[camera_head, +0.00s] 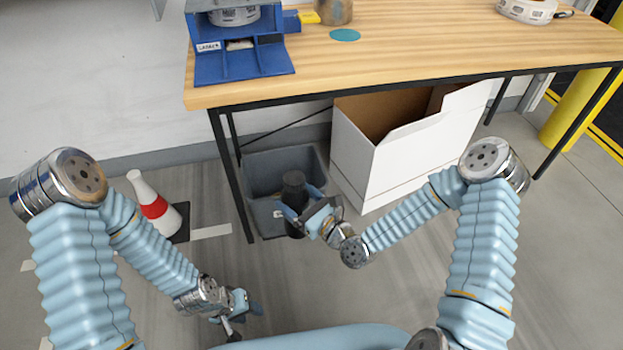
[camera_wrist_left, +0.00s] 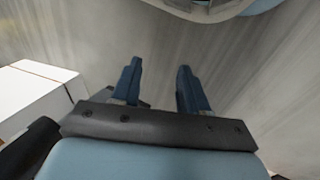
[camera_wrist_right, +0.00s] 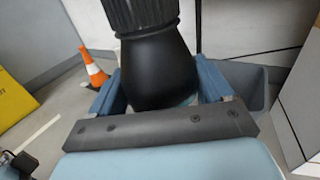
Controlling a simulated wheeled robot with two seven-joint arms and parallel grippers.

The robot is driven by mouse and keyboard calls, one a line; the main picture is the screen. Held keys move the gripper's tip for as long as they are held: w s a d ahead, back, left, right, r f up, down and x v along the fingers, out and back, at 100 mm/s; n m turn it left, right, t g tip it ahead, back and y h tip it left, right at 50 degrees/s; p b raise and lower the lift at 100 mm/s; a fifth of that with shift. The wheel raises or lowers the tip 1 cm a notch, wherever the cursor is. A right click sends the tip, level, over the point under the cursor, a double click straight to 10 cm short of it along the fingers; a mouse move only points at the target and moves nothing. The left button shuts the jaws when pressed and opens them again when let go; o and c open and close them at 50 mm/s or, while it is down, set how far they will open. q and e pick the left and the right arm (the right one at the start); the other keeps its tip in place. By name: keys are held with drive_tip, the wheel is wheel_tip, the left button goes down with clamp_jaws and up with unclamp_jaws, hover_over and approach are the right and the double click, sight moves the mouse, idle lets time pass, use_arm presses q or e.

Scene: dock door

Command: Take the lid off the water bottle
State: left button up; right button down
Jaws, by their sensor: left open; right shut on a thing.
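The water bottle (camera_wrist_right: 160,68) is black, with a ribbed dark lid (camera_wrist_right: 142,14) on its top. In the head view the bottle stands roughly upright in front of the grey bin, and its lid (camera_head: 294,180) points up. My right gripper (camera_head: 298,203) is shut around the bottle's body, below the lid, with one finger on each side in the right wrist view. My left gripper (camera_head: 245,304) is open and empty, low over the floor, lower left of the bottle and apart from it. Its two fingers (camera_wrist_left: 159,78) show only floor between them.
A grey bin (camera_head: 262,162) and a white open box (camera_head: 405,158) stand under the wooden table (camera_head: 420,45). A blue label dispenser (camera_head: 240,55) is on the tabletop. A red and white cone (camera_head: 152,205) stands at left. The floor around my left gripper is clear.

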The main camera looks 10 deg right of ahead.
use_arm(q)
drive_tip(key=shift+o, duration=1.1)
drive_tip(key=shift+w, duration=0.2)
drive_tip(key=o, duration=0.3)
drive_tip(key=w+d+r+m, duration=0.1)
drive_tip(key=w+r+m, duration=0.2)
drive_tip(key=w+m, duration=0.5)
drive_tip(key=w, duration=0.4)
drive_tip(key=shift+d+y, duration=0.3)
drive_tip(key=w+d+r+m, duration=0.4)
drive_tip(key=w+r+m, duration=0.4)
drive_tip(key=w+r, duration=0.15)
wheel_tip(320, 180, up, 22)
drive_tip(key=m+y, duration=0.3)
drive_tip(key=m, duration=0.9)
hover_over(295, 177)
drive_tip(key=shift+w+a+f+g, duration=0.1)
drive_tip(key=shift+w+g, duration=0.1)
drive_tip(key=shift+g, duration=0.1)
drive_tip(key=shift+s+y, duration=0.15)
drive_tip(key=shift+y, duration=0.15)
wheel_tip(295, 177, down, 8)
drive_tip(key=shift+r, duration=0.15)
